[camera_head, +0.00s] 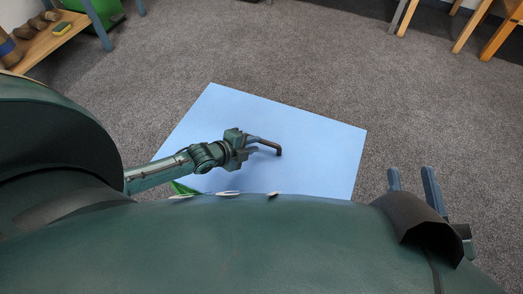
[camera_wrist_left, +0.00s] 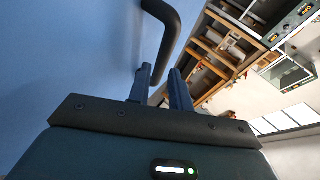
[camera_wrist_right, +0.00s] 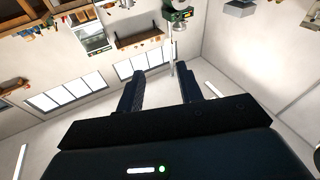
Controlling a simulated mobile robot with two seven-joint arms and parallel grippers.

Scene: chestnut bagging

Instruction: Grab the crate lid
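The crate lid (camera_head: 310,150) is a large light blue panel with a dark bent bar handle (camera_head: 275,147) in the head view. Its lower part is hidden behind my body. My left gripper (camera_head: 254,146) is at the handle. In the left wrist view the handle (camera_wrist_left: 172,30) curves down between the two fingers (camera_wrist_left: 160,82), which stand close on either side of it; they look shut on it. My right gripper (camera_head: 412,182) is off to the right, clear of the lid. Its fingers (camera_wrist_right: 160,88) are apart with nothing between them.
A wooden bench (camera_head: 42,38) with brown rounded objects and a green bin (camera_head: 97,20) stand at the upper left. Wooden furniture (camera_head: 473,25) stands at the upper right. Small white and green pieces (camera_head: 228,193) show at my front edge. Grey carpet right of the lid is clear.

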